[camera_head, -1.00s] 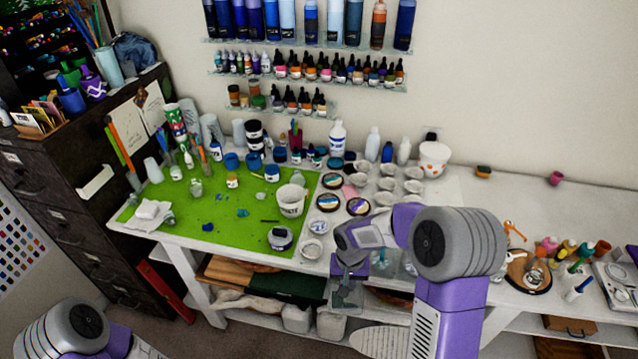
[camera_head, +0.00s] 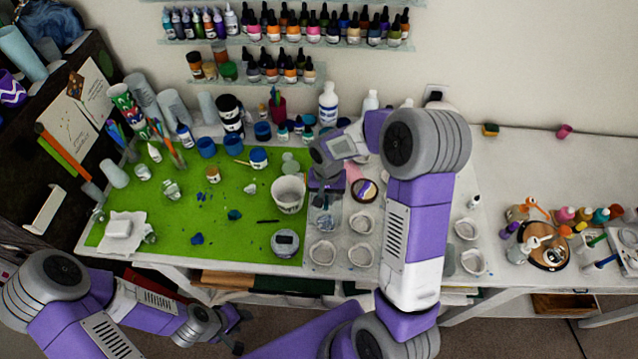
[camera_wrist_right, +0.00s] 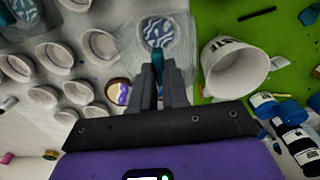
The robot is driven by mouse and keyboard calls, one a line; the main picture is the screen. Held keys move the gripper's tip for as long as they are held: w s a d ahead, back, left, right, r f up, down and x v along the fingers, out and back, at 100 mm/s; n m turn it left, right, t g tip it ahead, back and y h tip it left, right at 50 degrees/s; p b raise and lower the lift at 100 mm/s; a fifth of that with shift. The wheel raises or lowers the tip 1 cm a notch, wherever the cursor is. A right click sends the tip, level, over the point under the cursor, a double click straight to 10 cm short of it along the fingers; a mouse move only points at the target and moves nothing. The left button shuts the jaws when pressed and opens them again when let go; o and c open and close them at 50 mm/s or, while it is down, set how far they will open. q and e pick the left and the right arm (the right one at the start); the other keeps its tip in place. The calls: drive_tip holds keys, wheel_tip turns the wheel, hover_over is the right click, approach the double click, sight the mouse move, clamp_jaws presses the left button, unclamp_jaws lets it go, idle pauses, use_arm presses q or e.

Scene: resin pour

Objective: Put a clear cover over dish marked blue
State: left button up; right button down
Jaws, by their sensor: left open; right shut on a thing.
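My right gripper (camera_head: 325,190) is shut on the blue knob of a clear cover (camera_head: 326,204); in the right wrist view the knob (camera_wrist_right: 161,60) shows between its fingertips. A dish with blue and white swirls (camera_wrist_right: 158,33) shows through the clear cover in the right wrist view. In the head view this dish (camera_head: 325,223) is at the right edge of the green mat. The cover is lined up over the dish; I cannot tell whether it rests on the table. My left gripper (camera_head: 236,328) is open and empty in front of the table's front edge.
White cups (camera_head: 360,223) stand close on the right. The green mat (camera_head: 215,220) has blue scraps and some bare room.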

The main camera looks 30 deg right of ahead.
sight(327, 202)
drive_tip(key=shift+s+f, duration=0.3)
drive_tip(key=shift+s, duration=0.2)
drive_tip(key=shift+w+f+b, duration=0.15)
drive_tip(key=shift+f+b, duration=0.95)
drive_tip(key=shift+f, duration=0.45)
use_arm(q)
drive_tip(key=shift+s+f+b, duration=0.15)
drive_tip(key=shift+f+b, duration=0.65)
drive_tip(key=shift+f, duration=0.6)
drive_tip(key=shift+s+f+b, duration=0.15)
drive_tip(key=shift+f+b, duration=0.65)
drive_tip(key=shift+f, duration=0.55)
use_arm(e)
drive_tip(key=shift+f, duration=1.6)
use_arm(q)
drive_tip(key=shift+f, duration=0.25)
use_arm(e)
drive_tip(key=shift+f, duration=0.15)
drive_tip(key=c, duration=1.1)
unclamp_jaws()
drive_tip(key=shift+o, duration=0.2)
wheel_tip(327, 202, up, 8)
drive_tip(key=shift+f, duration=0.2)
use_arm(q)
drive_tip(key=shift+r, duration=0.2)
